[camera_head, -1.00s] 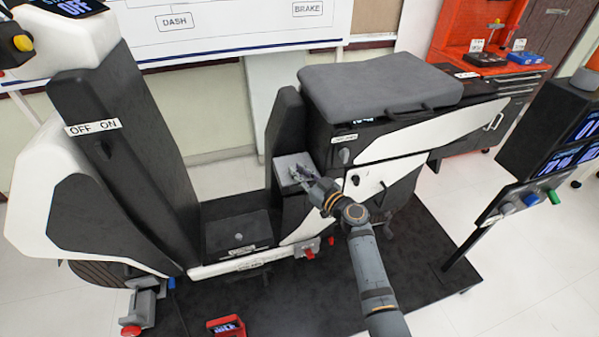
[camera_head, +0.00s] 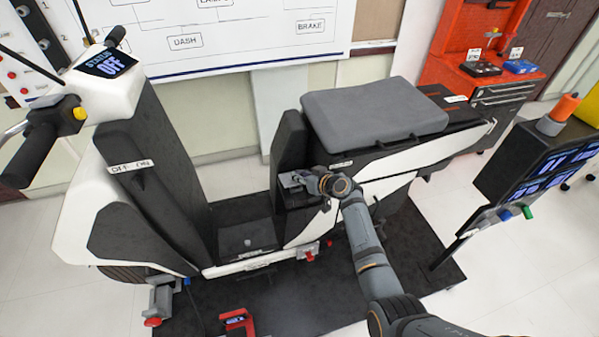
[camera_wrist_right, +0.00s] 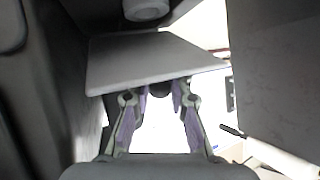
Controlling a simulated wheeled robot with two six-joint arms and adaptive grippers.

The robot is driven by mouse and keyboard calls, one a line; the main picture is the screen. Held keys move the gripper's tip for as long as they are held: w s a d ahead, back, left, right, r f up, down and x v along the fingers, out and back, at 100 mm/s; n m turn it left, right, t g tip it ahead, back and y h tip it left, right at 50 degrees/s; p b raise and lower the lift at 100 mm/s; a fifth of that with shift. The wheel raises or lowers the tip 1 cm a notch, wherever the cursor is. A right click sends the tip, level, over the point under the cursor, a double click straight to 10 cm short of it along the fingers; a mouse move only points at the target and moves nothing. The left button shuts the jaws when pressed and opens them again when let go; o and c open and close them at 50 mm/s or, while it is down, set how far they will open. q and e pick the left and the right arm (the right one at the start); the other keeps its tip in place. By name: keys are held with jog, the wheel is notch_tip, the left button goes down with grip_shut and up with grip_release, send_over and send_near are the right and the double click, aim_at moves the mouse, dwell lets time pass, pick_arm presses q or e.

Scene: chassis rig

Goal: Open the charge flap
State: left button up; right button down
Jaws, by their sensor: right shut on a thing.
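The charge flap (camera_head: 291,181) is a small light grey plate on the dark panel below the seat's front end in the head view. My right gripper (camera_head: 306,180) is at its right side, with the arm coming in from the lower right. In the right wrist view the flap (camera_wrist_right: 150,62) is a broad pale plate across the top, and the fingertips of the right gripper (camera_wrist_right: 158,87) meet its near edge, shut on it. The exact contact is partly hidden behind the plate. My left gripper is not in view.
The scooter's grey seat (camera_head: 372,108) stands above and right of the flap, and the white side panel (camera_head: 420,155) runs below it. A dark display stand (camera_head: 530,165) is at the right. The footboard (camera_head: 246,236) is clear.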

jog(key=shift+w+r, duration=0.7)
jog(key=shift+r, duration=0.1)
jog(key=c, duration=1.6)
grip_release()
jog(key=shift+c, duration=0.2)
jog(key=o, duration=0.4)
jog(key=shift+s+d, duration=0.2)
jog(key=shift+s, duration=0.1)
jog(key=shift+a+f, duration=0.1)
jog(key=shift+f, duration=0.1)
jog(key=v, duration=1.2)
jog(key=shift+s, duration=0.1)
